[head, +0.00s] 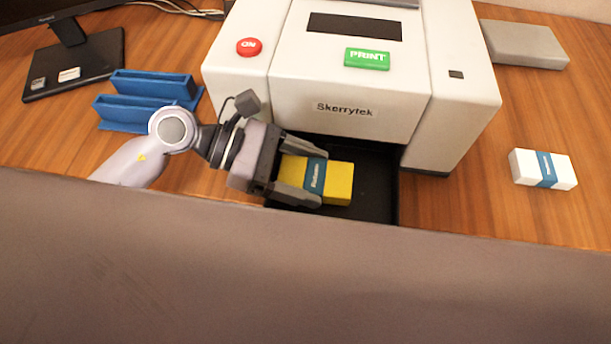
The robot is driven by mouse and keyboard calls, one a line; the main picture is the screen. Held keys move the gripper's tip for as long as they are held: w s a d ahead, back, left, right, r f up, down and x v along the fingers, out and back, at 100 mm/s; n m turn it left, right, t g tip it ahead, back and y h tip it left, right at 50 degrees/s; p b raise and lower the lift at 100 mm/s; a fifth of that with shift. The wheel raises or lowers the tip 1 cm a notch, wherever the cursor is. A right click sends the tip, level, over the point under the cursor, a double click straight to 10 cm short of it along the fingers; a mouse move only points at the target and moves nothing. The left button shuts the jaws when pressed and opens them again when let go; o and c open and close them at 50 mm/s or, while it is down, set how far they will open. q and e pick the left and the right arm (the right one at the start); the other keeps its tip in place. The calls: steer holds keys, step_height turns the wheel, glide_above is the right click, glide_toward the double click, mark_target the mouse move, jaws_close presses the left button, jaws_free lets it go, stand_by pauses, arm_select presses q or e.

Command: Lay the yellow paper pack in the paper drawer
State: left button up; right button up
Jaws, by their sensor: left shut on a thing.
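The yellow paper pack (340,184) has a blue band round its middle. My left gripper (309,183) is shut on it, with one finger along each long side. The pack is over the left and middle part of the black paper drawer (377,190), which is pulled out below the white printer (346,109). I cannot tell whether the pack touches the drawer floor. The gripper hides the pack's left end and the drawer's left side. My right gripper is not in view.
A white pack with a blue band (543,169) lies on the table at the right. A blue rack (152,86) and a monitor stand (75,62) are at the left. A grey box (524,44) lies behind right. The printer's front overhangs the drawer's back.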

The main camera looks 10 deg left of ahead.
arm_select(q)
steer(key=shift+f, duration=0.85)
steer(key=shift+f+b, duration=0.2)
steer(key=shift+b, duration=0.1)
steer(key=o, duration=1.1)
steer(key=shift+r+p, duration=0.25)
steer(key=shift+p, duration=0.05)
steer(key=b+v, duration=0.1)
steer(key=v, duration=1.1)
steer(key=shift+f, duration=0.1)
